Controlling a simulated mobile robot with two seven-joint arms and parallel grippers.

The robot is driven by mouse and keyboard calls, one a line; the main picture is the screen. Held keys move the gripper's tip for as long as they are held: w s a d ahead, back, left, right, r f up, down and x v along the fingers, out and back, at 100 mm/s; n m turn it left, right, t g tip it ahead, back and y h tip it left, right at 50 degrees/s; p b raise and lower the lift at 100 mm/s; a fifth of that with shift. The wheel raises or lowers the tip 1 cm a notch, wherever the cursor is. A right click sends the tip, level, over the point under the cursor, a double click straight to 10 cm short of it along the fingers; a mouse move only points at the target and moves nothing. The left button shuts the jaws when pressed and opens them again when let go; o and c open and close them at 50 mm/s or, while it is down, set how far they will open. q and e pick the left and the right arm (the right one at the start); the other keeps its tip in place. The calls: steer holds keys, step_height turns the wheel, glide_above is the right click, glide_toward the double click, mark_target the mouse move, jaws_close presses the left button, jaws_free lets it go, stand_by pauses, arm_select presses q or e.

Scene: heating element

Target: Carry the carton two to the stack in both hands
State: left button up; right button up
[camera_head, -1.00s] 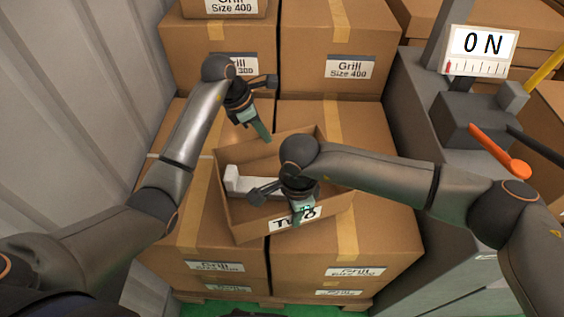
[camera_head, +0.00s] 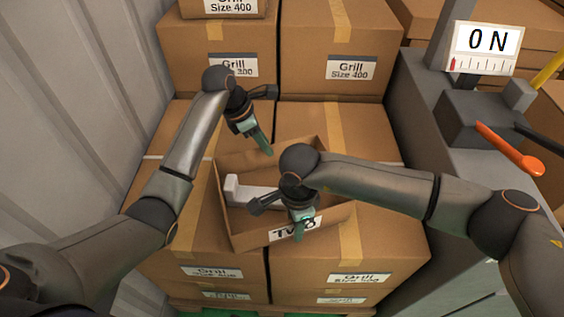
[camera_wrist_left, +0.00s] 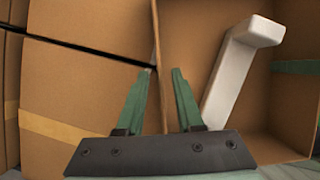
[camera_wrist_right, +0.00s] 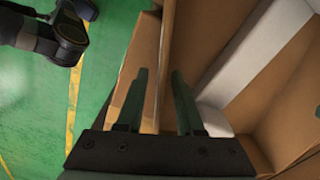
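Carton two (camera_head: 224,209) is an open brown box with a white "TWO" label (camera_head: 283,232), a white L-shaped piece inside. It appears to rest, slightly turned, on top of the near box stack (camera_head: 375,245). My left gripper (camera_head: 266,146) is at its far wall. In the left wrist view, its fingers (camera_wrist_left: 163,72) stand apart on either side of the wall. My right gripper (camera_head: 299,230) is at the near, labelled wall, hiding part of the label. In the right wrist view, its fingers (camera_wrist_right: 160,72) also stand apart around the wall.
Taller boxes labelled Grill (camera_head: 340,40) stand behind. A corrugated wall (camera_head: 70,100) closes the left side. Green floor (camera_wrist_right: 60,110) shows in the right wrist view.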

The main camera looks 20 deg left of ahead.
steer(key=shift+r, duration=0.15)
arm_select(q)
steer(key=v, duration=1.2)
arm_select(e)
step_height(320, 180, up, 12)
steer(key=shift+f, duration=0.1)
arm_select(q)
steer(key=shift+f, duration=0.1)
arm_select(e)
steer(key=shift+s, duration=0.1)
